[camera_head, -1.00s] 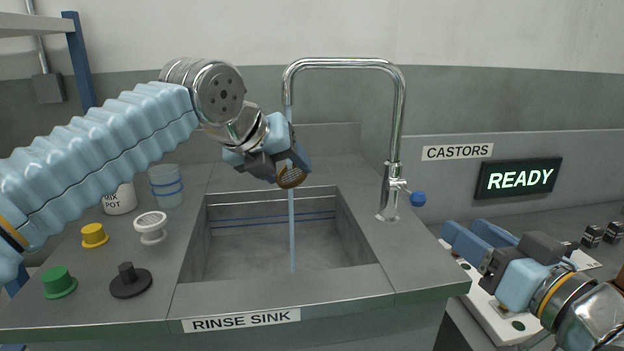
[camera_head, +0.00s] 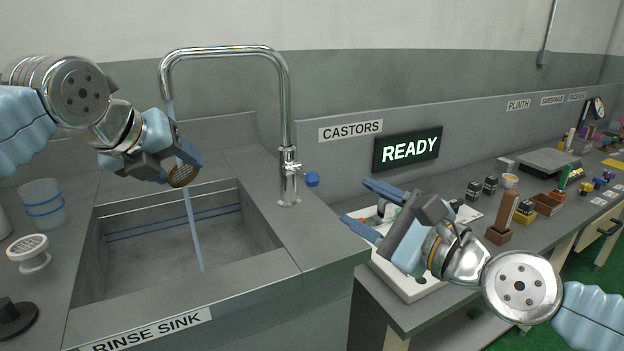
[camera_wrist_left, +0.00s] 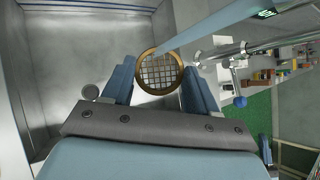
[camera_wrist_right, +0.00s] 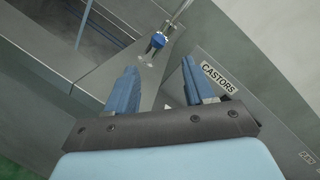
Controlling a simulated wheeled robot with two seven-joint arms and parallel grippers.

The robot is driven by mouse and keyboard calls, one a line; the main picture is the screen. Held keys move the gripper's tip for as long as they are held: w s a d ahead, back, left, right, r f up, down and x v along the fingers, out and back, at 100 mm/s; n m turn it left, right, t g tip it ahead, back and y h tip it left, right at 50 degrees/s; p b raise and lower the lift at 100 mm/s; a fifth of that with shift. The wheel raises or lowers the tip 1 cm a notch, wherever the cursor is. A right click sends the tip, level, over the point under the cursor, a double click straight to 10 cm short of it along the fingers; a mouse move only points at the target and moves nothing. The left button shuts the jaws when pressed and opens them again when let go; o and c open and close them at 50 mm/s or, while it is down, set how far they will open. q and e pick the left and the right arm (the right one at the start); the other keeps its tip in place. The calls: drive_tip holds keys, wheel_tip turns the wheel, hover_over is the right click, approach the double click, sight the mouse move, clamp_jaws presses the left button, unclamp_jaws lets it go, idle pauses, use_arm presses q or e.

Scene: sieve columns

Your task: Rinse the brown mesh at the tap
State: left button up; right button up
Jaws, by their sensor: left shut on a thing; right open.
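The brown mesh (camera_head: 183,175) is a small round disc with a brown rim and a grid. My left gripper (camera_head: 190,160) is shut on it, over the sink (camera_head: 262,232). In the left wrist view the mesh (camera_wrist_left: 160,72) sits between the fingertips, with a blue water stream crossing its upper edge. The chrome tap (camera_head: 286,130) arches over the sink, and water (camera_head: 192,225) runs from its spout past the mesh into the basin. The tap has a blue knob (camera_head: 312,179). My right gripper (camera_head: 370,207) is open and empty, right of the sink.
A white mesh-topped part (camera_head: 29,251), a black part (camera_head: 14,318) and a clear cup (camera_head: 43,204) stand left of the sink. A white board (camera_head: 405,285) lies below my right gripper. Castors (camera_head: 474,190), a READY display (camera_head: 408,149) and blocks line the right bench.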

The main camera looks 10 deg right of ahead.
sight(317, 183)
drive_tip(key=w+a+m, duration=0.1)
drive_tip(key=w+m, duration=0.1)
drive_tip(key=w, duration=0.1)
drive_tip(key=w+a+m, duration=0.2)
drive_tip(key=w, duration=0.1)
drive_tip(key=w+a+m, duration=0.2)
drive_tip(key=w+m, duration=0.1)
drive_tip(key=shift+a, duration=0.15)
drive_tip(key=shift+x, duration=0.8)
clamp_jaws()
